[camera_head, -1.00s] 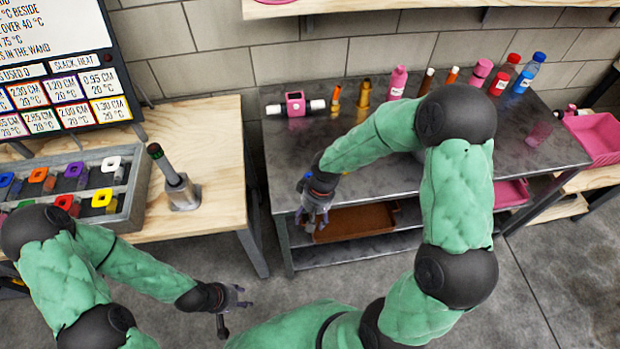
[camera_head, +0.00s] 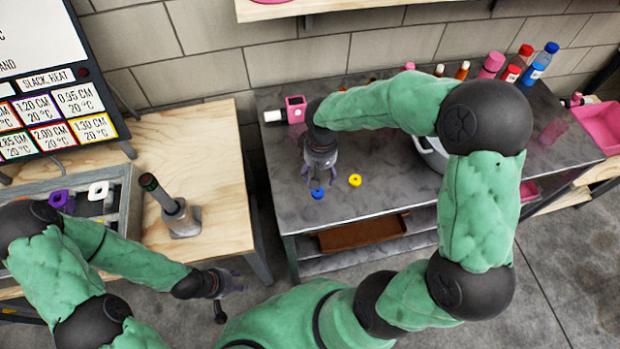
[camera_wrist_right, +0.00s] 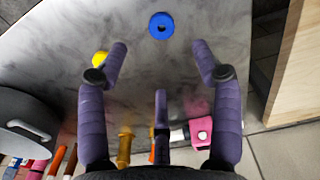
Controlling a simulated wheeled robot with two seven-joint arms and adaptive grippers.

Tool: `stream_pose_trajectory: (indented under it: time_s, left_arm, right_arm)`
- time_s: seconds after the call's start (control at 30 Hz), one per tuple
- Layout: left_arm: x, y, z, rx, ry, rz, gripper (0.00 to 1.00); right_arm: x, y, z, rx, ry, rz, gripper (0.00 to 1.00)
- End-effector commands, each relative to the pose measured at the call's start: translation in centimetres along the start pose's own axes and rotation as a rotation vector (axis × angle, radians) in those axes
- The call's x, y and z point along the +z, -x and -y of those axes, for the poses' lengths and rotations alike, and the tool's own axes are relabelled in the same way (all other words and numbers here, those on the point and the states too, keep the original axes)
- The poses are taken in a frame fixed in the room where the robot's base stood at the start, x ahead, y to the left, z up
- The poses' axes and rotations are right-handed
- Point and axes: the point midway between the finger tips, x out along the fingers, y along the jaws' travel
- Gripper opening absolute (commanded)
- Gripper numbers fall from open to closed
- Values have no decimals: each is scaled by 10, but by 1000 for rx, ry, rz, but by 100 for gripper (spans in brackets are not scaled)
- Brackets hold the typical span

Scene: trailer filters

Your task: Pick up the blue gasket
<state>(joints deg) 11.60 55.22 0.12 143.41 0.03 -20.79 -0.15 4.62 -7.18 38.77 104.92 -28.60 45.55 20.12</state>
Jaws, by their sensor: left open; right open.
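The blue gasket (camera_head: 317,193) is a small ring lying on the dark metal table, near its front left part. In the right wrist view the blue gasket (camera_wrist_right: 161,25) lies at the top, beyond the fingertips and roughly centred between them. My right gripper (camera_head: 319,180) points down just above and behind the gasket; in the wrist view its purple fingers (camera_wrist_right: 160,52) are spread apart with nothing between them. A yellow gasket (camera_head: 355,180) lies on the table to the right of the blue one. My left gripper (camera_head: 231,283) is open and empty in front of the wooden table.
A pot (camera_head: 432,158) stands right of the yellow gasket, partly behind my right arm. A pink-and-white tool (camera_head: 290,110) and several bottles line the table's back. A grey holder (camera_head: 180,219) with an upright tool stands on the wooden table (camera_head: 215,150).

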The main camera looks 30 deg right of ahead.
Motion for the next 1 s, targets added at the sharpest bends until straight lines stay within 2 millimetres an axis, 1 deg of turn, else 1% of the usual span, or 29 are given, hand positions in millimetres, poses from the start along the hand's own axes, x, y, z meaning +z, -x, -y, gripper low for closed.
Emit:
stream_pose_trajectory:
  time_s: [0.17, 0.27, 0.43, 0.5, 0.67, 0.73, 0.9, 1.0]
  left_arm:
    - [0, -3, 1, 0, 0, 1, 44]
    - [0, -7, 2, 0, 0, 2, 44]
    - [0, -14, 5, 0, 0, 2, 44]
    - [0, -16, 6, 0, 0, 1, 44]
    - [0, -18, 6, 0, 0, 1, 44]
    - [0, -21, 8, 0, 0, 1, 44]
    - [-1, -32, 11, 0, 0, 1, 44]
    - [-1, -35, 12, 0, 0, 1, 44]
  right_arm:
    - [0, -8, 0, 1, 0, 1, 66]
    - [1, -21, 0, 0, -1, 3, 66]
    - [1, -47, 0, 1, 0, 3, 66]
    - [0, -54, 0, 0, -1, 1, 66]
    - [1, -62, 0, 0, 0, 1, 66]
    - [2, -68, 0, 0, 1, 1, 66]
    - [4, -94, 0, 0, -1, 3, 66]
    - [4, -105, 0, 0, 0, 2, 66]
